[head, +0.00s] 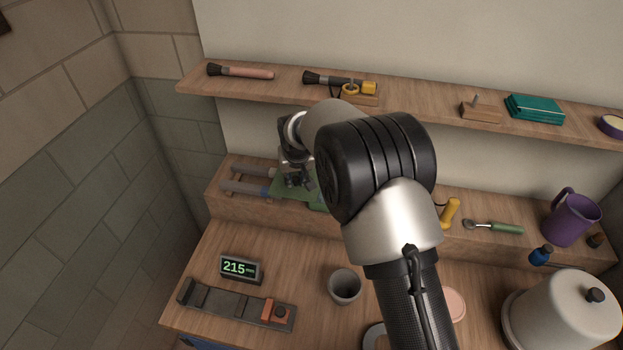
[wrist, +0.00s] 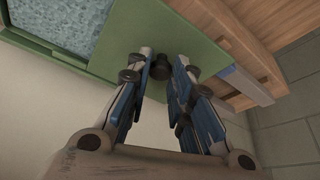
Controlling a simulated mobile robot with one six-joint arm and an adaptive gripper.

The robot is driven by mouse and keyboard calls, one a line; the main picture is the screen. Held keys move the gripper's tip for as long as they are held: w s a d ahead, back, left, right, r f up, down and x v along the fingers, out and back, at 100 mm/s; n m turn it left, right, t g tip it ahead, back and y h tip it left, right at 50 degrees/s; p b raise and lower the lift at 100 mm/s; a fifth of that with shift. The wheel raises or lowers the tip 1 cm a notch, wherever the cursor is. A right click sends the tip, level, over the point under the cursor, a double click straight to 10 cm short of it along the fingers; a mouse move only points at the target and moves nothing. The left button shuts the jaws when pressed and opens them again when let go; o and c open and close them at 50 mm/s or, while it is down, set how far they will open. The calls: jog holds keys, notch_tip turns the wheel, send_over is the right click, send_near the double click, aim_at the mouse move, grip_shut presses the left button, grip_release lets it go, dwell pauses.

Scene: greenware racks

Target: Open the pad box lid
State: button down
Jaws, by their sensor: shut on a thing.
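The pad box is green and sits on the middle wooden ledge, mostly hidden behind my arm in the head view. A green panel that appears to be its lid (head: 285,192) shows beside my gripper (head: 301,182). In the wrist view the green lid (wrist: 205,50) carries a dark round knob (wrist: 160,67). My gripper (wrist: 163,62) is shut on this knob, one finger on each side. A grey-blue speckled pad surface (wrist: 70,28) shows inside a green rim at the upper left, so part of the box is uncovered.
Grey bars (head: 243,188) lie on the ledge left of the box. The upper shelf (head: 430,103) holds brushes and teal pads (head: 534,108) above my arm. A grey cup (head: 345,286), a display (head: 241,268) and a purple jug (head: 572,220) stand around. The left wall is close.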

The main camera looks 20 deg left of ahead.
jog(key=shift+a, duration=1)
jog(key=c, duration=1.4)
grip_release()
jog(key=shift+r, duration=0.1)
jog(key=v, duration=1.2)
